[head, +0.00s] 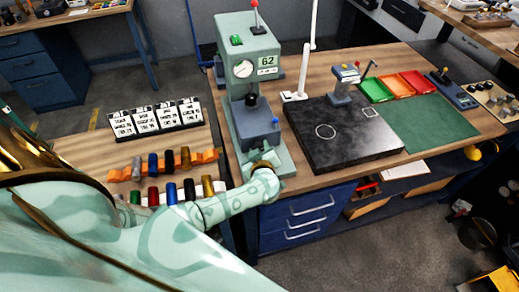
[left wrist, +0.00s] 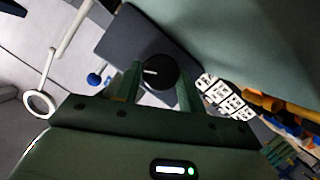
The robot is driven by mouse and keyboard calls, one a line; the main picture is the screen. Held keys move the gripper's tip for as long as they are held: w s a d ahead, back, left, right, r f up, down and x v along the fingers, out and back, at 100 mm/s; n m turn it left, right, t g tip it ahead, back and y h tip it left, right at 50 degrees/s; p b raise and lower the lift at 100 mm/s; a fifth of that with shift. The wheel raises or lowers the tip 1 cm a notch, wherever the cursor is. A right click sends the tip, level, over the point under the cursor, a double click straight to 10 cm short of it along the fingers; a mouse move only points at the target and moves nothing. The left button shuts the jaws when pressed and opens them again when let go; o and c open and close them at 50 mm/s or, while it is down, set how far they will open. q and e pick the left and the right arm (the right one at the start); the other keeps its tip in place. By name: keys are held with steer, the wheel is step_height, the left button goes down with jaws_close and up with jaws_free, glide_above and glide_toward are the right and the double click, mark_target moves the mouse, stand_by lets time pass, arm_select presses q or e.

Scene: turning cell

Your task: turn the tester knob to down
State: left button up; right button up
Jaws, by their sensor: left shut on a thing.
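The tester knob (left wrist: 160,72) is round and black with a white pointer line. In the left wrist view it sits on a dark slate panel (left wrist: 118,40), and the line points to the left of that picture. My left gripper (left wrist: 158,86) is shut on the knob, one finger on each side. In the head view my left gripper (head: 264,166) is low at the front of the slate-blue housing (head: 247,128), on the pale green machine (head: 240,45). The knob is hidden there. My right gripper is not in view.
A blue ball (head: 275,120) sticks out of the housing close to my gripper. On the right stand a dark slab (head: 335,150), a white post (head: 312,45) and coloured trays (head: 398,85).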

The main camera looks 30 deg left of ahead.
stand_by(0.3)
arm_select(q)
steer(key=o, duration=0.9)
steer(key=shift+o, duration=0.2)
steer(key=shift+s, duration=0.1)
steer(key=shift+s+d+r, duration=0.15)
steer(key=shift+s+d, duration=0.1)
steer(key=p+v, duration=0.2)
steer(key=v, duration=1.3)
steer(key=shift+s+p, duration=0.3)
steer(key=shift+p, duration=0.05)
